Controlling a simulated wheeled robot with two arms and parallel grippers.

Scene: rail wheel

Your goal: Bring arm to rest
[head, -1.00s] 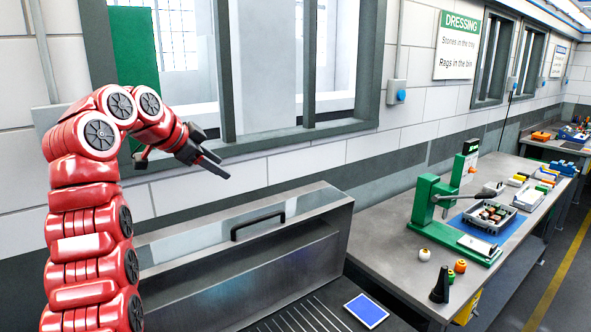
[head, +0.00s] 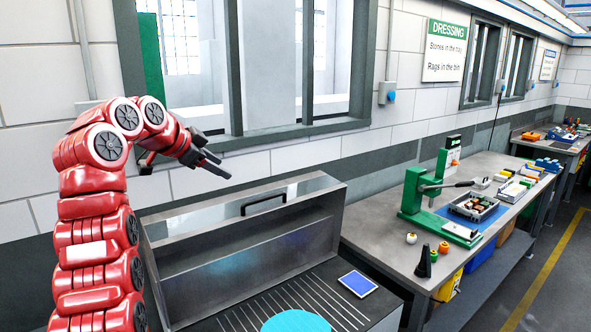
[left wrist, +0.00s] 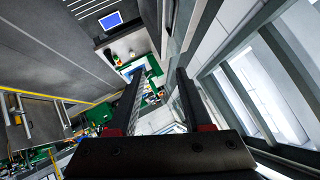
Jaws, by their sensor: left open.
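My left arm is red and rises at the left of the head view, bent over at the top. Its dark left gripper (head: 217,168) points right, in the air in front of the window and wall, above the grey metal cabinet. In the left wrist view the two fingers of the left gripper (left wrist: 158,95) stand apart with nothing between them. The gripper is open and empty, touching nothing that I can see. My right gripper is not in view.
The grey cabinet (head: 245,235) with a black handle stands below the arm. A blue disc (head: 296,321) lies at the bottom edge. The workbench (head: 375,222) at right carries a green press (head: 415,195) and a tray of parts (head: 474,207). The floor at far right is clear.

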